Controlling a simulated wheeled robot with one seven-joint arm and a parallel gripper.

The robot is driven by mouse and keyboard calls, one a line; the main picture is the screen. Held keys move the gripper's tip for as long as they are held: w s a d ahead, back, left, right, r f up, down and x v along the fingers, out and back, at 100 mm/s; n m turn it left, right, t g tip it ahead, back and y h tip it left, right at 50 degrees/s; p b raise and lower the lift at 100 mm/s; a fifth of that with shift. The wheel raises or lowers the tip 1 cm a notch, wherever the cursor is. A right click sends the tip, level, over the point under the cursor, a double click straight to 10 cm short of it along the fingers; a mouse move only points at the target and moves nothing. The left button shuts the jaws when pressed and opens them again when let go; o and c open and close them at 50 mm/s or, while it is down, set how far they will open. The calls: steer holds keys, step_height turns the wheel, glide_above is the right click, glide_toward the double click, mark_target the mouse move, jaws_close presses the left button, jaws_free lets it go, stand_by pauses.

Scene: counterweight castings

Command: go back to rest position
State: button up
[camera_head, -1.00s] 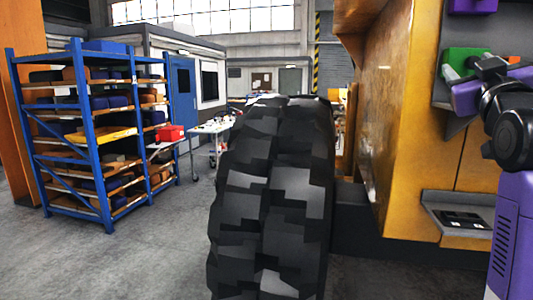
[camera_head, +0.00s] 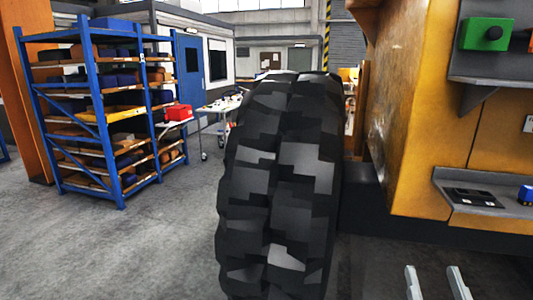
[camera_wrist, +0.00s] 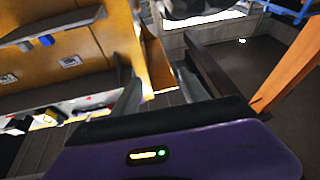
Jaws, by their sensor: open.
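My gripper (camera_head: 436,282) shows at the bottom right of the head view as two pale fingertips, spread apart with nothing between them. In the wrist view, the purple gripper body fills the bottom and the fingers (camera_wrist: 168,85) reach forward, apart. No object is visible in the grip. The rest of my arm is out of the head view.
A big black tyre (camera_head: 278,180) stands in the middle, beside a yellow machine body (camera_head: 410,130). Its grey ledge (camera_head: 485,217) holds a dark device. A green box (camera_head: 484,34) sits above. A blue rack (camera_head: 118,190) stands left, with open floor (camera_head: 140,250) before it.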

steer(key=s+a+f+g+y, duration=0.1)
steer(key=s+a+f+g, duration=0.1)
steer(key=s+f, duration=0.4)
steer(key=s+a+f+g+y+b, duration=0.1)
steer(key=s+f, duration=0.6)
steer(key=s, duration=0.8)
steer(key=s+a+f+g+y+b, duration=0.1)
steer(key=s+a+f+g, duration=0.3)
steer(key=s+f, duration=0.3)
steer(key=s, duration=0.3)
steer(key=shift+s+n, duration=0.3)
steer(key=shift+r, duration=0.1)
